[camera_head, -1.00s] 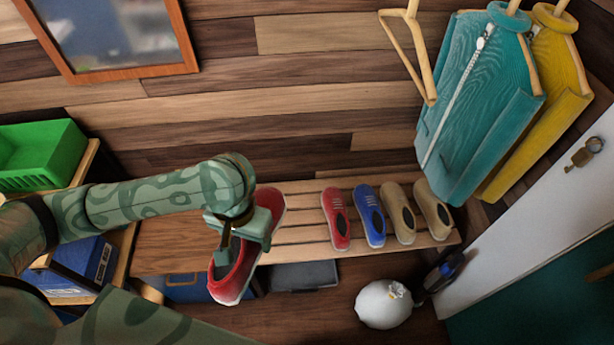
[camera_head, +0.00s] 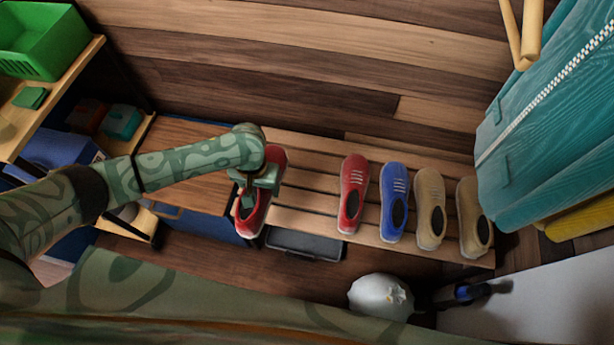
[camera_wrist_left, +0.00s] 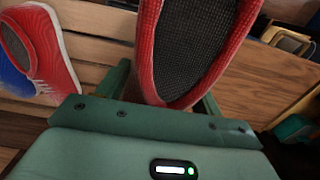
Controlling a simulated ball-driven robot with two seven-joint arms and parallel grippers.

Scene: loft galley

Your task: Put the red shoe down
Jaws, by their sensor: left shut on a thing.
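My left gripper (camera_head: 257,181) is shut on a red shoe (camera_head: 252,217). It holds the shoe over the left end of the slatted bench (camera_head: 318,160), beside the plain wooden top. In the left wrist view the held red shoe (camera_wrist_left: 202,45) fills the upper middle, its dark insole facing the camera. I cannot tell whether its sole touches the slats. The other red shoe (camera_head: 353,190) stands on the bench to the right, apart from the held one. My right gripper is not in view.
A blue shoe (camera_head: 394,205) and two tan shoes (camera_head: 430,210) stand further right on the bench. Slats between the two red shoes are bare. A black tray (camera_head: 305,244) and a white sack (camera_head: 380,297) lie below. Shelves with a green basket (camera_head: 40,38) stand left.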

